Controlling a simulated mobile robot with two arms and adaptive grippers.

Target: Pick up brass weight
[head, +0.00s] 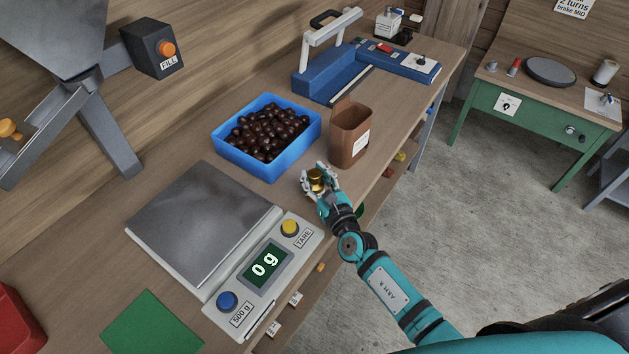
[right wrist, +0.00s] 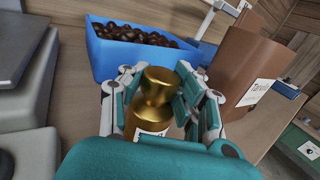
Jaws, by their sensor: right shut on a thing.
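The brass weight (head: 315,179) is a small golden knobbed cylinder with a white label. My right gripper (head: 318,184) is shut on it, with the fingers on both sides of the weight. In the right wrist view the weight (right wrist: 152,103) stands upright between the fingers of the gripper (right wrist: 160,95), and its lower part is hidden by my gripper's palm. I cannot tell whether its base touches the bench. My left gripper is not in view.
A scale (head: 205,222) reading 0 g stands left of my right gripper. A blue crate (head: 268,172) of chestnuts and a brown paper bag (head: 348,140) stand behind it. A blue sealer (head: 325,80) is farther back. The bench (head: 386,150) edge is close on the right.

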